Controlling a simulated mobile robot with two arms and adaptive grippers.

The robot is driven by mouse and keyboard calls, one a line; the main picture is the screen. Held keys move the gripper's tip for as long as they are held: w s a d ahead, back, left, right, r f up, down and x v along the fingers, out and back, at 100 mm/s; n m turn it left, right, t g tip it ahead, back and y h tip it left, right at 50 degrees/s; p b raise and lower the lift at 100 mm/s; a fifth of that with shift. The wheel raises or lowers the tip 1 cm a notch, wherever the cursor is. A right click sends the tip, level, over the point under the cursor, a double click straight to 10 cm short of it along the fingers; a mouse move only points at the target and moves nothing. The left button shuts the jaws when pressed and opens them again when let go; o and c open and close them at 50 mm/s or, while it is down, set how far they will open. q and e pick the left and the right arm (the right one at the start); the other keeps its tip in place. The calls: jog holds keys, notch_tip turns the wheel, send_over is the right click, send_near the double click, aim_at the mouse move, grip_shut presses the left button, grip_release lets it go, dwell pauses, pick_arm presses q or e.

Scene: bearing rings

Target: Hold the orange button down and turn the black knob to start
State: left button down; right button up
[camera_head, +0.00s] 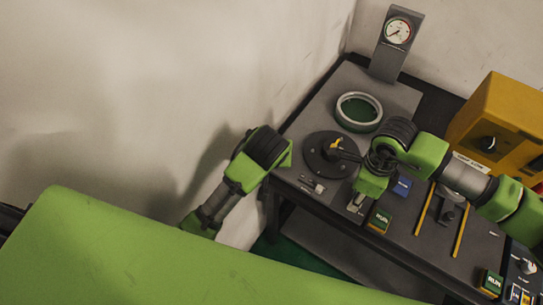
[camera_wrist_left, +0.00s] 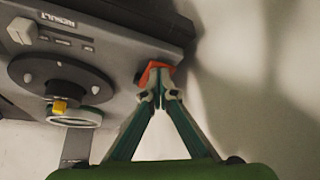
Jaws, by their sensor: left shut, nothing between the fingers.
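In the left wrist view, the orange button (camera_wrist_left: 153,72) is at the near corner of the grey bench top. My left gripper (camera_wrist_left: 156,96) is shut and empty, its tips right at the orange part; I cannot tell whether they press it. In the head view, my left arm hides the button and that gripper. My right gripper (camera_head: 370,183) is over the bench, fingers unclear.
A grey ring (camera_head: 359,112) lies behind the disc. A gauge (camera_head: 398,31) stands at the back. The yellow cabinet (camera_head: 505,105) is at the right. A wall borders the bench's left side.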

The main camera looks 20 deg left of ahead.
jog(key=o, duration=0.8)
jog(key=shift+c, duration=0.2)
jog(key=shift+r, duration=0.1)
jog(key=shift+r, duration=2.4)
